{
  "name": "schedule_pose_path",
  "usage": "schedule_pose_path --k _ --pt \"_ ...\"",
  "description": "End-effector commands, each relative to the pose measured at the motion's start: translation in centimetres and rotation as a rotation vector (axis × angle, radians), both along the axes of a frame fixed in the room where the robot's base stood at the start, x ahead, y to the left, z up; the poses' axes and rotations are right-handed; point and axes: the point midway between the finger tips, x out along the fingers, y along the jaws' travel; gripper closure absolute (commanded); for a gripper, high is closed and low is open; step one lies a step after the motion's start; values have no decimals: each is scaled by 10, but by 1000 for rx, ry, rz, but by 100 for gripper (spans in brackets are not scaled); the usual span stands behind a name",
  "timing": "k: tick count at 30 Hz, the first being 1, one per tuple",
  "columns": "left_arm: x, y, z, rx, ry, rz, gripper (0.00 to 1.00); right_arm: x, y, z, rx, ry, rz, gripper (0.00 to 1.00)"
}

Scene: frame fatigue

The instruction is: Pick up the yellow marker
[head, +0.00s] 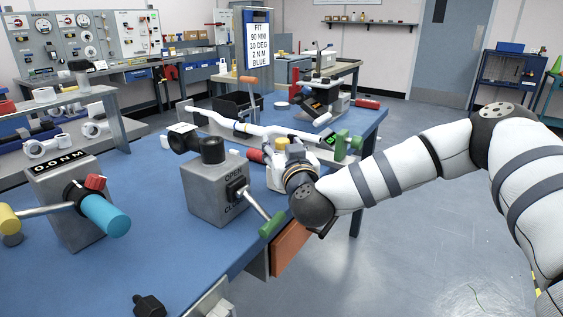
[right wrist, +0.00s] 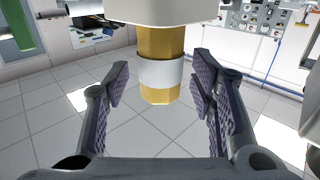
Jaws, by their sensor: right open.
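A yellow cylinder with a white band, which looks like the yellow marker (right wrist: 159,92), shows between the fingers of my right gripper (right wrist: 160,100) in the right wrist view. The fingers are open, with a gap on both sides of the cylinder. Its upper end in that view meets a pale block (right wrist: 160,10), and its other end is free. In the head view my right gripper (head: 277,172) is at the right edge of the blue bench, its fingers mostly hidden by the wrist. A small yellow piece (head: 283,142) shows just beyond it; I cannot tell whether it is the marker. My left gripper is not in view.
The blue bench (head: 185,270) carries a grey OPEN/CLOSE box (head: 213,195) with a green-handled lever, left of my right gripper. A grey box with a cyan handle (head: 104,214) stands farther left. A white frame (head: 235,125) lies behind. Open floor lies right.

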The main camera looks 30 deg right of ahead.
Motion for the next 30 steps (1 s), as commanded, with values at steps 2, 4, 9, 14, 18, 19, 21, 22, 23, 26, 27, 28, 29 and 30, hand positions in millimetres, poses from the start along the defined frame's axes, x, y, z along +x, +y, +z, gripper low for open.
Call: schedule_pose_path --k 2,4,9,14,18,19,21,22,23,26,27,28,29,30 --pt "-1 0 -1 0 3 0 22 4 -2 -1 -1 1 0 49" --pt "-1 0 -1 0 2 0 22 4 -1 0 0 0 1 49" --pt "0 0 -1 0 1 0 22 4 -1 0 0 0 1 63" --pt "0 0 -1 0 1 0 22 4 -1 0 1 0 1 99" --pt "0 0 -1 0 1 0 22 4 -1 0 1 0 1 100" --pt "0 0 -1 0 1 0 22 4 -1 0 1 0 1 100" --pt "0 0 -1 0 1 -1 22 4 -1 0 1 0 1 100" --pt "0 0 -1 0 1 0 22 4 -1 1 1 -1 1 100" --pt "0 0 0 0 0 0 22 4 -1 2 1 -1 1 100" --pt "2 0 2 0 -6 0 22 4 -1 10 0 -4 1 100" --pt "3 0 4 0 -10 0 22 4 -1 17 1 -6 1 100" --pt "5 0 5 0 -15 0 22 4 -1 22 1 -7 2 100" --pt "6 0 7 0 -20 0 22 4 -1 29 2 -9 2 100" --pt "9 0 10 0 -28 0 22 3 -1 40 2 -12 2 100"
